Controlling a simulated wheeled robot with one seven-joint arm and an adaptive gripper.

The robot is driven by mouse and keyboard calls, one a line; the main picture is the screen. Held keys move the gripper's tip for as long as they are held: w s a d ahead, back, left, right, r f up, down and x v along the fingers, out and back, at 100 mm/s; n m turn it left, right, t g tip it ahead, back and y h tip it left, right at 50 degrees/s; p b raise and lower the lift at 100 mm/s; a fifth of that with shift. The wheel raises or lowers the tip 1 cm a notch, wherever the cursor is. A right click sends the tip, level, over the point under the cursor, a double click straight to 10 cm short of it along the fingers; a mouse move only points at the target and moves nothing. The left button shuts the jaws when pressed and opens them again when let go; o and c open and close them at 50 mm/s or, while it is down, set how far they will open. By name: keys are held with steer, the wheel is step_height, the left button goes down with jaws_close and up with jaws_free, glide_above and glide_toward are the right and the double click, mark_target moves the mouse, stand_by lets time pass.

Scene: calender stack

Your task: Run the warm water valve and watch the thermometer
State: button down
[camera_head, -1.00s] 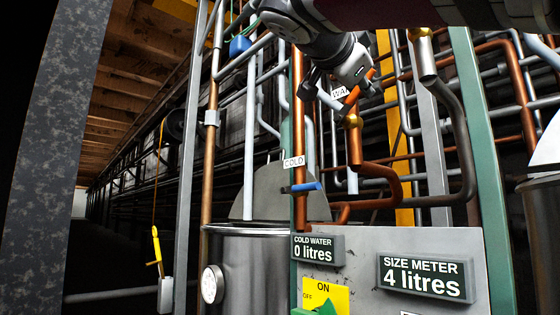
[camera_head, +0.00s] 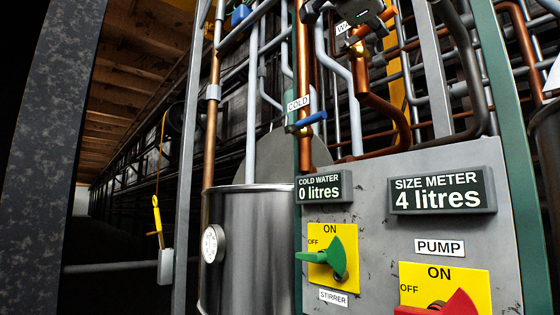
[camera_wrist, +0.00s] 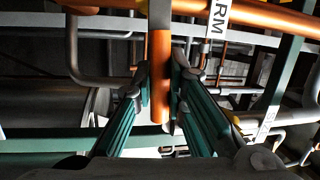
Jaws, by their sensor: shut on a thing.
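The orange lever of the warm water valve (camera_wrist: 160,75) stands upright between my gripper's green-padded fingers (camera_wrist: 159,88) in the wrist view, and they are shut on it. A white WARM label (camera_wrist: 220,14) is on the copper pipe just beside it. In the head view my dark gripper (camera_head: 362,18) is at the top edge, over the warm valve's copper pipe, partly cut off and covering the lever. The thermometer (camera_head: 212,243) is a round white dial on the side of the steel tank (camera_head: 255,240). Its needle is too small to read.
A blue COLD valve lever (camera_head: 311,119) is left of the warm pipe. The panel (camera_head: 375,225) carries displays reading 0 litres and 4 litres, a green stirrer switch (camera_head: 325,258) and a red pump switch (camera_head: 445,306). Pipes crowd around my arm.

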steer(key=shift+f+m+b, duration=0.4)
steer(key=shift+m, duration=0.2)
steer(key=c, duration=1.6)
jaws_free()
steer(key=shift+s, duration=0.1)
steer(key=v, duration=1.2)
steer(key=shift+f, duration=0.1)
